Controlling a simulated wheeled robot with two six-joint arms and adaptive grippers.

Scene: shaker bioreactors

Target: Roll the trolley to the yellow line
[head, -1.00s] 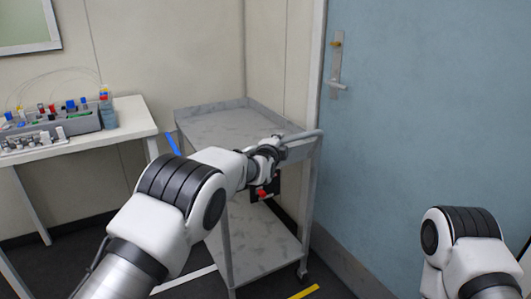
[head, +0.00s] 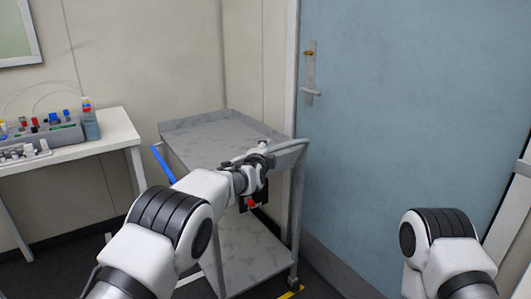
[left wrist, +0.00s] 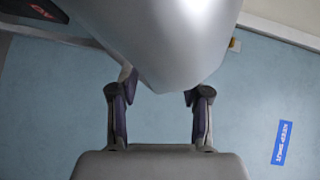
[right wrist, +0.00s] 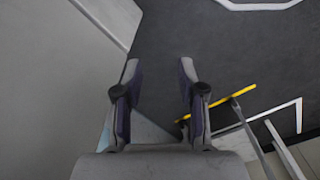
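The grey two-shelf trolley (head: 205,137) stands in the corner by the blue door in the head view, with bare shelves. The yellow line (head: 291,294) shows near the trolley's foot and in the right wrist view (right wrist: 243,90). My right gripper (right wrist: 158,68) is open and empty above the floor.

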